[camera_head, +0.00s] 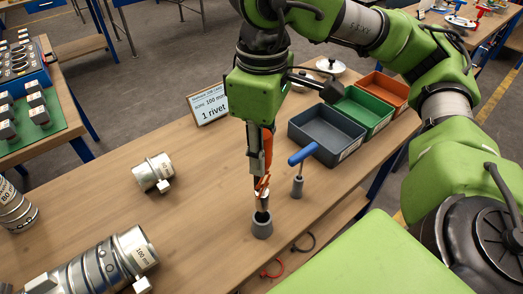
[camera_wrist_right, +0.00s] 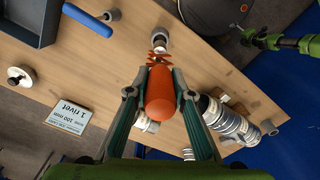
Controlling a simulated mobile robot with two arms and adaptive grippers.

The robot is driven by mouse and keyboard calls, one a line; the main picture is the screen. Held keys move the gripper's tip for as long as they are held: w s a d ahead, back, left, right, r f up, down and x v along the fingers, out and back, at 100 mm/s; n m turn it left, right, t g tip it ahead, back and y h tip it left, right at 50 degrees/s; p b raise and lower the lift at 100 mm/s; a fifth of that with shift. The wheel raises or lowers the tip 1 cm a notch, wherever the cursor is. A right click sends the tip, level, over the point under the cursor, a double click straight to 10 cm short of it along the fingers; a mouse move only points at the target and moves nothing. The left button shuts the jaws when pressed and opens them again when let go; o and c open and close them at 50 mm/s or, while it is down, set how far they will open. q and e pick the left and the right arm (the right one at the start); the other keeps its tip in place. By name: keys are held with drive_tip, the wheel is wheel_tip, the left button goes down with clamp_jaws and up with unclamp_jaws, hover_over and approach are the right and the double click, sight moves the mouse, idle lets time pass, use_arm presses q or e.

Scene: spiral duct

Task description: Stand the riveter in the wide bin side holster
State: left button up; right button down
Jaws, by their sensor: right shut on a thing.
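My right gripper (camera_head: 263,178) points down and is shut on the orange riveter (camera_head: 267,150). In the right wrist view the gripper (camera_wrist_right: 158,82) has its two fingers on either side of the orange body (camera_wrist_right: 160,98). The riveter is roughly upright, nose down. Its nose is at the mouth of a wide grey cup-shaped holster (camera_head: 262,228) near the table's front edge; I cannot tell how far inside it is. The holster also shows in the right wrist view (camera_wrist_right: 160,36), beyond the riveter. My left gripper is in neither view.
A blue-handled tool (camera_head: 302,154) stands in a small grey holder (camera_head: 297,190) close right. Grey (camera_head: 325,149), green (camera_head: 378,122) and orange (camera_head: 396,88) bins stand behind. A sign (camera_head: 208,103) and duct pieces (camera_head: 152,172) are left. The table between is clear.

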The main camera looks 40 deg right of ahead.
sight(262, 179)
drive_tip(key=shift+b, duration=0.95)
idle(1.6)
drive_tip(key=shift+f+b, duration=3.2)
drive_tip(key=shift+f, duration=0.35)
drive_tip(key=c, duration=1.7)
unclamp_jaws()
drive_tip(key=shift+r, duration=6.05)
